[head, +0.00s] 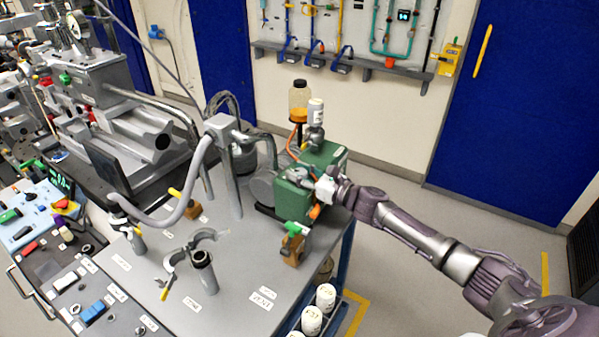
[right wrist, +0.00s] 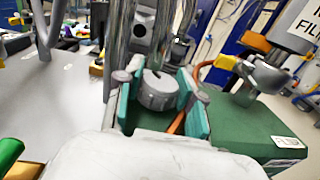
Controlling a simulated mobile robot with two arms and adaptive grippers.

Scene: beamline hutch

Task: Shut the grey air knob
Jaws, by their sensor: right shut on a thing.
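The grey air knob (right wrist: 158,90) is a round knob, seen in the right wrist view between the teal pads of my right gripper (right wrist: 160,98). The gripper is shut on it, with a pad on each side. In the head view my right gripper (head: 310,185) reaches in from the right to the green pump (head: 325,158). There the gripper hides the knob, or it is too small to make out. The green body (right wrist: 245,135) fills the lower right of the wrist view. My left gripper is not in view.
A bottle with orange liquid (head: 299,103) and a white-topped filter (head: 316,112) stand behind the gripper. An orange hose (right wrist: 205,70) runs close beside it. A small brown block with a green top (head: 293,247) stands nearby on the grey table (head: 225,280).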

